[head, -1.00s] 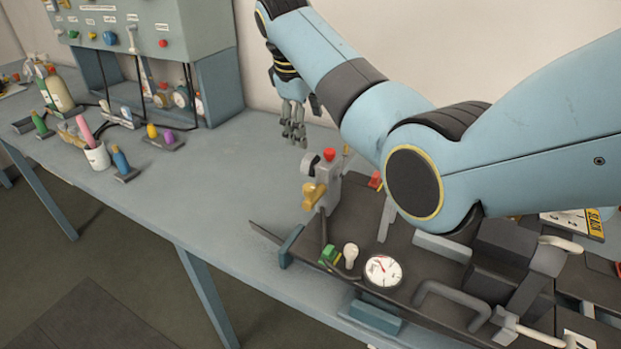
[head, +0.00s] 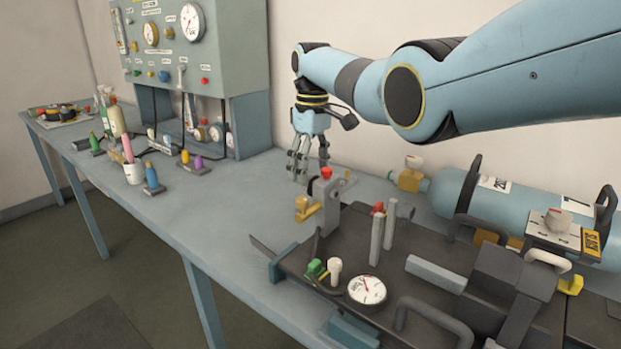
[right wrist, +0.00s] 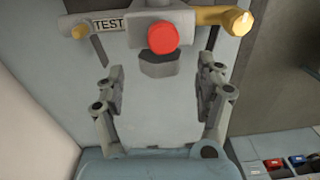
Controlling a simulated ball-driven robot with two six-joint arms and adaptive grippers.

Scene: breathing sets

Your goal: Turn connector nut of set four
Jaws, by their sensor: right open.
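My right gripper (head: 308,160) points down, open and empty, just behind a grey upright block (head: 328,205) with a red knob (head: 326,173) and a brass fitting (head: 303,208). In the right wrist view, its fingers (right wrist: 160,100) are spread over bare bench, with the red knob (right wrist: 163,38) and a TEST label (right wrist: 107,25) just beyond. A blue cylinder (head: 450,190) with a brass valve (head: 410,178) lies behind a dark backplate (head: 420,240). I cannot read a set number or make out the connector nut. My left gripper is out of view.
A pressure gauge (head: 367,289) lies at the backplate's front. Black hoops (head: 605,208) and grey posts (head: 376,238) stand up nearby. The bench (head: 235,205) between is clear.

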